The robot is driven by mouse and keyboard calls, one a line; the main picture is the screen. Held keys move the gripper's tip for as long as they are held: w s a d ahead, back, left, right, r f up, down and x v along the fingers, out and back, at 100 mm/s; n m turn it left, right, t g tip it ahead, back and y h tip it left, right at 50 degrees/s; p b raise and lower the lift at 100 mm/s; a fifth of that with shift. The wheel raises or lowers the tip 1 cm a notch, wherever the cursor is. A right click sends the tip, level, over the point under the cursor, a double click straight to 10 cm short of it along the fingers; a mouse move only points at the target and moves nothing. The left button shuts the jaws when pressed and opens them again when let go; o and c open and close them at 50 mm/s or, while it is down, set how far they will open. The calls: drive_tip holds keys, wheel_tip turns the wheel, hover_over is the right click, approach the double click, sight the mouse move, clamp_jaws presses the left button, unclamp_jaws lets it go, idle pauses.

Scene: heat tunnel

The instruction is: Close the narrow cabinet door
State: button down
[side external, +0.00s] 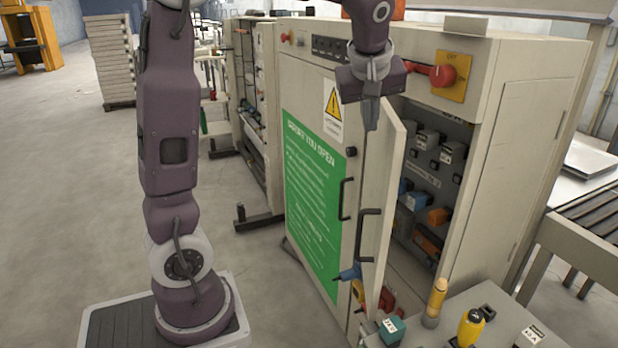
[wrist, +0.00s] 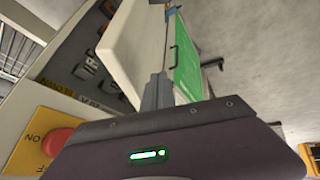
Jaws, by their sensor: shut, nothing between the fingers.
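The narrow cabinet door (side external: 384,190) is a pale panel with a black handle (side external: 367,235). It stands open, swung outward beside the wide door with the green sign, and the cabinet interior (side external: 432,180) shows to its right. My gripper (side external: 371,122) is shut and empty, fingers pointing down at the top of the narrow door. I cannot tell whether the fingers touch the door. In the wrist view my shut fingers (wrist: 158,90) are beside a pale panel (wrist: 132,45) that looks like the narrow door, with the green sign (wrist: 187,65) beyond.
The wide door with its green sign (side external: 312,190) is closed. A red rotary switch (side external: 442,75) on a yellow plate sits right of my gripper. A bench (side external: 500,335) with a yellow-topped tool and small boxes stands in front of the opening. Open floor (side external: 60,200) lies at left.

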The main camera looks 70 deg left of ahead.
wheel_tip(320, 180, up, 7)
drive_tip(key=s, duration=0.2)
drive_tip(key=s+d+f+m+t+h, duration=0.1)
drive_tip(key=s+d+f+m+h, duration=0.1)
drive_tip(key=s+d+f+m, duration=0.4)
drive_tip(key=s+d+f+m+h, duration=0.1)
drive_tip(key=s+d+f+m, duration=0.15)
drive_tip(key=s+d, duration=0.4)
drive_tip(key=s+d+f+m+t+h, duration=0.1)
drive_tip(key=s+d+f+m+h, duration=0.2)
drive_tip(key=s+m, duration=0.4)
drive_tip(key=w+a+f+m+g, duration=0.2)
drive_tip(key=w+a+f+m, duration=0.3)
drive_tip(key=w+a, duration=0.9)
drive_tip(key=w+d+f, duration=0.3)
drive_tip(key=w+f, duration=0.3)
drive_tip(key=f, duration=0.4)
drive_tip(key=shift+w+d+h, duration=0.2)
drive_tip(key=shift+w+h, duration=0.2)
drive_tip(key=shift+n, duration=0.25)
